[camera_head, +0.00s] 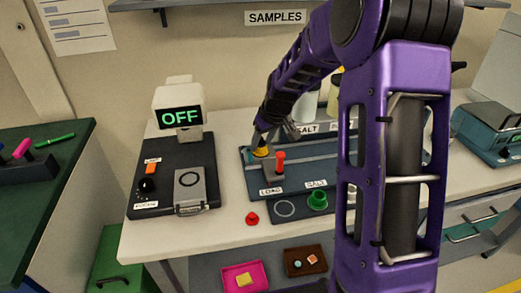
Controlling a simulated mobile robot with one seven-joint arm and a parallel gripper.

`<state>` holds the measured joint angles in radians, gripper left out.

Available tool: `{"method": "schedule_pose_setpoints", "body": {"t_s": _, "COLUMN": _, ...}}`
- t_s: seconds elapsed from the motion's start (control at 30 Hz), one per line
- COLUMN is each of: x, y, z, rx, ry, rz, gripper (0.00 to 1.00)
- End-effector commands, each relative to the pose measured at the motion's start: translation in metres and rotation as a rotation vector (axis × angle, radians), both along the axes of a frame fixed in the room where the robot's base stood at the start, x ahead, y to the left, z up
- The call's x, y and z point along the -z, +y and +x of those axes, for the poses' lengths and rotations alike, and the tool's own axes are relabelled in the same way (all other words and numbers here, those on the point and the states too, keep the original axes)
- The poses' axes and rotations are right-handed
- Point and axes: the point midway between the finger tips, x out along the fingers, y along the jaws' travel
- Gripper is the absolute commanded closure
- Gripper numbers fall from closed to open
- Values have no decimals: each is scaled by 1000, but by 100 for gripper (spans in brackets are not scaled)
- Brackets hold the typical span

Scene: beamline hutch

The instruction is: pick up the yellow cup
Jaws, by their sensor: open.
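A small yellow cup (261,152) stands on the blue-grey tray (245,183), near its back left. My gripper (268,138) is open at the cup, reaching down from the upper right. Its fingertips are at the cup's upper part and hide some of it. I cannot tell whether they touch it.
An orange-red handle (281,160) stands just right of the cup, by the LOAD label. A red knob-like piece (252,218) lies in front. A device reading OFF (180,117) stands left; pale bottles (305,107) stand behind.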

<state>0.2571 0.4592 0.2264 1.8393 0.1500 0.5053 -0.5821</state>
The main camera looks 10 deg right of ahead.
Motion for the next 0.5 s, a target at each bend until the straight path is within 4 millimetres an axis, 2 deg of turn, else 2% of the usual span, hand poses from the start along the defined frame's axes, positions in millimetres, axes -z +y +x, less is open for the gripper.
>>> {"method": "schedule_pose_setpoints", "body": {"t_s": 0.27, "x": 4, "y": 1, "z": 2, "rx": 0, "ry": -1, "rz": 0, "gripper": 48}}
{"method": "schedule_pose_setpoints", "body": {"t_s": 0.37, "x": 4, "y": 1, "z": 2, "rx": 0, "ry": -1, "rz": 0, "gripper": 63}}
{"method": "schedule_pose_setpoints", "body": {"t_s": 0.5, "x": 4, "y": 1, "z": 2, "rx": 0, "ry": -1, "rz": 0, "gripper": 88}}
